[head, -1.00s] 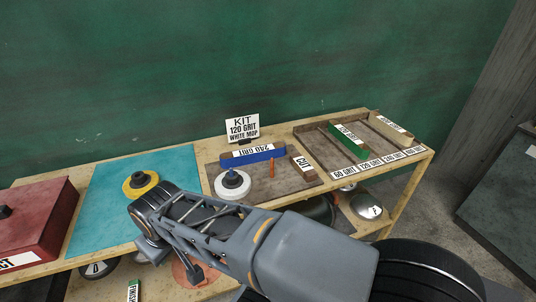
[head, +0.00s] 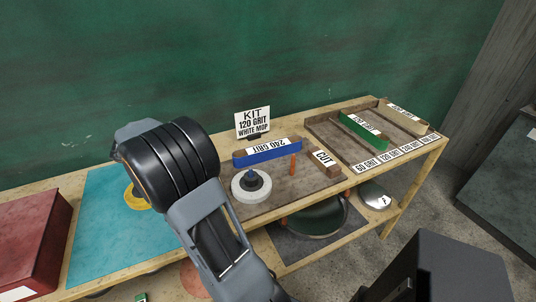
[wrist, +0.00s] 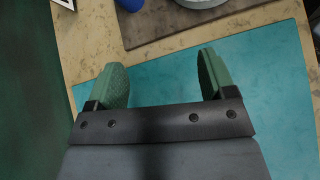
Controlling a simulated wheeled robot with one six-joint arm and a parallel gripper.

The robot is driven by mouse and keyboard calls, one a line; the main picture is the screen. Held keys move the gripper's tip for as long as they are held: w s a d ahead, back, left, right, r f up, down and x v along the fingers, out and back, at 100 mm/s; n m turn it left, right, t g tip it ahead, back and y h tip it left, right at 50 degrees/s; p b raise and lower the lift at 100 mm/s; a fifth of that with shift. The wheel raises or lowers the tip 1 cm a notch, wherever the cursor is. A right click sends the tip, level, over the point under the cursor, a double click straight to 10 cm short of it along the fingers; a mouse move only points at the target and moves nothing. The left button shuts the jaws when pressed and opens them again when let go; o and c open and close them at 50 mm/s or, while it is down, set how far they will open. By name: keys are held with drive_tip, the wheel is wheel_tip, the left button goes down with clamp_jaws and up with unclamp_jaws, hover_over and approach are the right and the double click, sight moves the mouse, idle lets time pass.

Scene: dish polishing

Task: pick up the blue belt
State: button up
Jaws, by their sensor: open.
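The blue belt (head: 267,153), marked 240 GRIT, stands on edge on the brown CUT tray (head: 290,185), behind the white mop (head: 251,185). In the wrist view a bit of blue, likely the belt (wrist: 130,4), shows at the top edge. My gripper (wrist: 163,75) is open, its two green fingers apart with nothing between them. It hangs over the teal mat, with the belt out ahead and apart from it. In the head view my wrist hides the fingers.
A KIT sign (head: 253,122) reading 120 GRIT, WHITE MOP stands behind the tray. A green belt (head: 362,137) and a tan belt (head: 404,117) lie in the rack at right. A yellow mop (head: 135,197) is on the teal mat (head: 105,240). A red box (head: 30,240) is at left.

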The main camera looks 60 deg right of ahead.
sight(240, 156)
drive_tip(key=d+g, duration=0.1)
drive_tip(key=d, duration=0.1)
drive_tip(key=w+d+f+n+h, duration=0.1)
drive_tip(key=d, duration=0.1)
drive_tip(key=d+f+g+h, duration=0.1)
drive_tip(key=d, duration=0.1)
drive_tip(key=shift+w+d+n+g, duration=0.2)
drive_tip(key=shift+d+n+g, duration=0.1)
drive_tip(key=shift+n, duration=0.1)
drive_tip(key=x, duration=0.6)
drive_tip(key=shift+s+d+f, duration=0.1)
drive_tip(key=shift+s+d, duration=0.05)
drive_tip(key=shift+d, duration=0.2)
drive_tip(key=shift+x, duration=3.3)
drive_tip(key=shift+c, duration=0.2)
drive_tip(key=c, duration=1.1)
